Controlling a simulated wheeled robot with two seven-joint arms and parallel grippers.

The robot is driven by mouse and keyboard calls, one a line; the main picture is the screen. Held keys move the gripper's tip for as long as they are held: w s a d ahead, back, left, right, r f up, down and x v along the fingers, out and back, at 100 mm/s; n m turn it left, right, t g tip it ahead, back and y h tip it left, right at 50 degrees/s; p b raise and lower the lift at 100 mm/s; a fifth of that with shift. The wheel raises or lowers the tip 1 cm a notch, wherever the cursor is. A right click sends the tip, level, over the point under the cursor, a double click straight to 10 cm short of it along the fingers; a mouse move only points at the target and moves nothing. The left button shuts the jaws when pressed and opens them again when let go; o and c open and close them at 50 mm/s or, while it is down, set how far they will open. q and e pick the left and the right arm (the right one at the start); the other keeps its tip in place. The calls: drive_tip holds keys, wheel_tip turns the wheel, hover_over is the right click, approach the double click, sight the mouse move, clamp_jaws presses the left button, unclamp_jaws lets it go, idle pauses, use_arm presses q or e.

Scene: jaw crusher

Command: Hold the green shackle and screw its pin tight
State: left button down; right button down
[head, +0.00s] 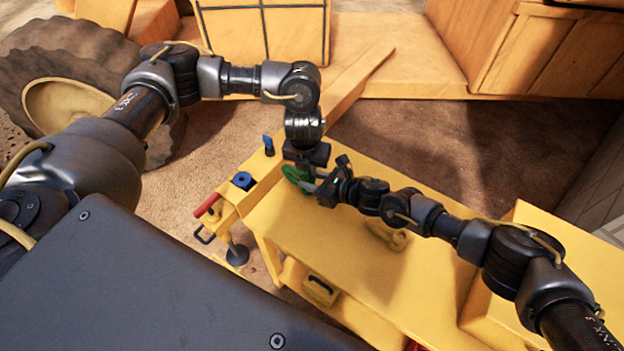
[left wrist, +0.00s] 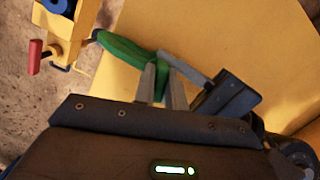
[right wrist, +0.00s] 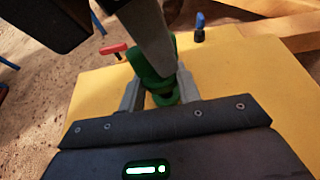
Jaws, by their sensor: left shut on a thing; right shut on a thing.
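The green shackle (head: 297,174) is held above the yellow bench, between my two grippers. My left gripper (head: 310,166) comes from above and is shut on the shackle; in the left wrist view the shackle's long green body (left wrist: 124,48) sticks out past the fingers (left wrist: 156,72). My right gripper (head: 324,187) comes from the right, with its fingers (right wrist: 158,88) around a green end piece (right wrist: 166,98) of the shackle, seemingly the pin's head. The pin's shank and thread are hidden by the fingers and the shackle body.
A large tyre (head: 60,65) stands behind left.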

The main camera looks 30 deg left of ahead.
use_arm(q)
drive_tip(key=shift+s+a+f+m, duration=0.1)
drive_tip(key=shift+s+f+m, duration=0.2)
drive_tip(key=shift+m, duration=0.4)
use_arm(e)
drive_tip(key=shift+w+d+r, duration=0.1)
drive_tip(key=shift+w, duration=0.15)
